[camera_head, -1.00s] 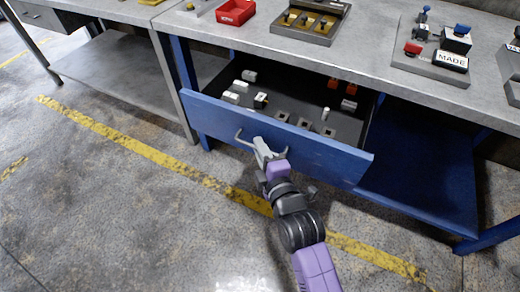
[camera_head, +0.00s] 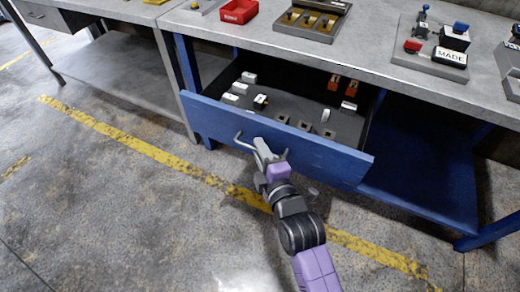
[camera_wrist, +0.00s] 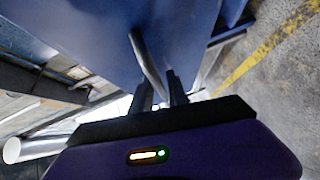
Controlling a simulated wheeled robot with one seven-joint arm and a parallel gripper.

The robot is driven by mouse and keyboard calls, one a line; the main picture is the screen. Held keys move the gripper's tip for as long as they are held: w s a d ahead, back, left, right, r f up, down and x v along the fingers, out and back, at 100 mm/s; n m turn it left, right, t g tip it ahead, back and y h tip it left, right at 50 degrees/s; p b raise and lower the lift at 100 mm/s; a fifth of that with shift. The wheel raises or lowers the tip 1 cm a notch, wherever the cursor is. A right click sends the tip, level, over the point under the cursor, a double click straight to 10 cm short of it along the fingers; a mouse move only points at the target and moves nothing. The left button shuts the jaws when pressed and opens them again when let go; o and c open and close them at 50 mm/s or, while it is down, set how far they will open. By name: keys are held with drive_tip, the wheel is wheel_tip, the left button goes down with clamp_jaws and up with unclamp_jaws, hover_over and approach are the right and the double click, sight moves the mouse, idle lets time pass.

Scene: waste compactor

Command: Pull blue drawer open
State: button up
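The blue drawer (camera_head: 290,150) under the grey workbench is pulled well out, its inside exposed. Its bar handle (camera_head: 240,142) is on the front panel, left of the middle. My gripper (camera_head: 261,148) is at the handle. In the wrist view, the handle (camera_wrist: 146,58) runs down between the two close-set fingertips of my gripper (camera_wrist: 161,88), which look shut on it. The exact contact is partly hidden by the fingers. The blue drawer front (camera_wrist: 100,30) fills the upper part of the wrist view.
White blocks (camera_head: 234,96), orange-red pieces (camera_head: 350,88) and a tilted white piece (camera_head: 327,115) lie in the drawer. A red bin (camera_head: 240,11) and a device marked MADE (camera_head: 450,55) stand on the bench (camera_head: 375,45). The floor (camera_head: 130,210) in front is open.

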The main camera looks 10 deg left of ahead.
drive_tip(key=v, duration=0.7)
drive_tip(key=shift+s, duration=0.4)
drive_tip(key=shift+d+r, duration=0.15)
drive_tip(key=s+d+r+m+h+p, duration=0.2)
drive_tip(key=s+d+m, duration=0.5)
drive_tip(key=s, duration=0.4)
drive_tip(key=s+d+r+m+h+p, duration=0.2)
drive_tip(key=s+d+r+m+p, duration=0.3)
drive_tip(key=s, duration=0.6)
drive_tip(key=s+d+r+m+h+p, duration=0.3)
drive_tip(key=s+d+r+m, duration=0.4)
drive_tip(key=s+d+m, duration=0.2)
drive_tip(key=shift+s+d, duration=0.2)
drive_tip(key=shift+s, duration=0.9)
